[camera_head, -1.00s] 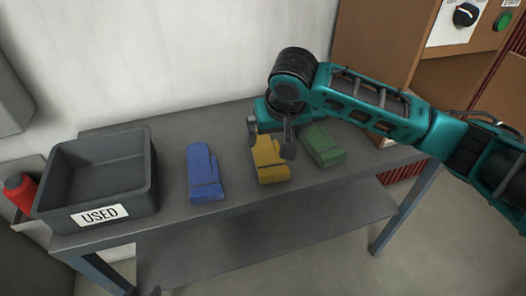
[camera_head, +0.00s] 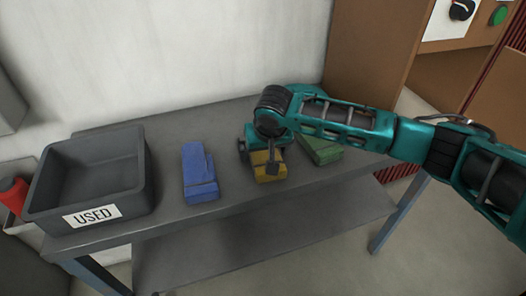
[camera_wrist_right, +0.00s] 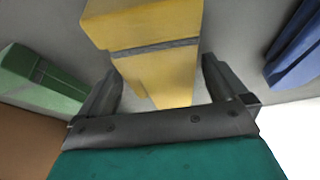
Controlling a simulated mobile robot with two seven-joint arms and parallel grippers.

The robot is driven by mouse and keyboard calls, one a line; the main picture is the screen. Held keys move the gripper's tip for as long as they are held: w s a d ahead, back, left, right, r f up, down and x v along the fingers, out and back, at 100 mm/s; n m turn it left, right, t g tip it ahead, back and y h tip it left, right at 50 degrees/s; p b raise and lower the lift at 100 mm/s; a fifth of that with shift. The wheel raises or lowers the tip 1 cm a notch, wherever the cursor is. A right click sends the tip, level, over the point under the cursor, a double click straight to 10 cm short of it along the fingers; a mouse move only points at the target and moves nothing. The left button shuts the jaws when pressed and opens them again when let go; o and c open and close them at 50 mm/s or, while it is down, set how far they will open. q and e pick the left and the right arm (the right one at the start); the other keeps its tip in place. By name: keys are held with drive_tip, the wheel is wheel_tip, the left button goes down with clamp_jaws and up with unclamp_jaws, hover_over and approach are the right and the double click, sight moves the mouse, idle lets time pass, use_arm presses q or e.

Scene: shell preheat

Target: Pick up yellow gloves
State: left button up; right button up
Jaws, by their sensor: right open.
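The yellow gloves (camera_head: 268,172) lie on the grey table between the blue gloves (camera_head: 200,174) and the green gloves (camera_head: 322,150). My right gripper (camera_head: 258,166) is low over the yellow gloves, and its hand hides their far part in the head view. In the right wrist view the yellow gloves (camera_wrist_right: 155,62) extend between the two open fingers of my right gripper (camera_wrist_right: 162,85), with one finger on each side. I cannot tell whether the fingers touch them. My left gripper is not in view.
A dark grey bin (camera_head: 135,192) labelled USED stands at the table's left end. Blue and green gloves flank the yellow ones. The grey table (camera_head: 235,205) has bare room along its front edge. A brown cabinet (camera_head: 375,50) stands behind at right.

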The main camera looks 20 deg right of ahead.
drive_tip(key=shift+c, duration=0.3)
drive_tip(key=c, duration=1)
drive_tip(key=shift+r, duration=0.1)
